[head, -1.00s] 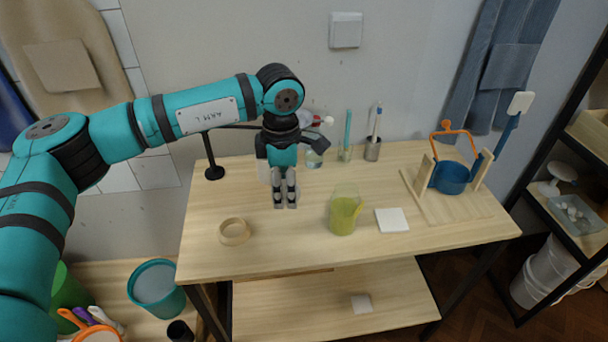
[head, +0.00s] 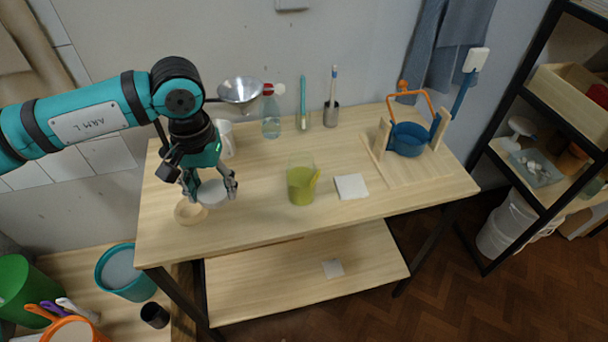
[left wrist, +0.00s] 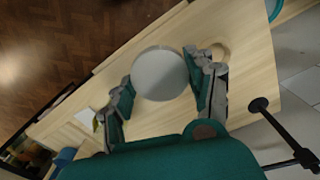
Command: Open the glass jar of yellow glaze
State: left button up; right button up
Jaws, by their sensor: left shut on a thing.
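The glass jar (head: 301,186) of yellow glaze stands upright on the wooden table, its top open, with a yellow strip at its right side. My left gripper (head: 211,192) is left of the jar, shut on a round pale grey lid (head: 213,196). The left wrist view shows the lid (left wrist: 160,73) roughly level between the two fingers of the left gripper (left wrist: 161,80). A wooden ring (head: 184,215) lies just left of the lid and also shows in the left wrist view (left wrist: 220,50). The gap between lid and table is hard to judge. My right gripper is not in view.
A white tile (head: 351,187) lies right of the jar. Behind stand a white mug (head: 226,138), a spray bottle (head: 271,116), a metal funnel (head: 240,91) and a brush cup (head: 331,115). The table's front middle is clear.

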aim_at(302, 176)
jog(key=i+l, duration=0.2)
jog(key=l, duration=0.15)
jog(key=i+l, duration=0.15)
jog(key=l, duration=0.2)
jog(key=i+l+u, duration=0.1)
jog(key=i+l, duration=0.25)
jog(key=l, duration=0.3)
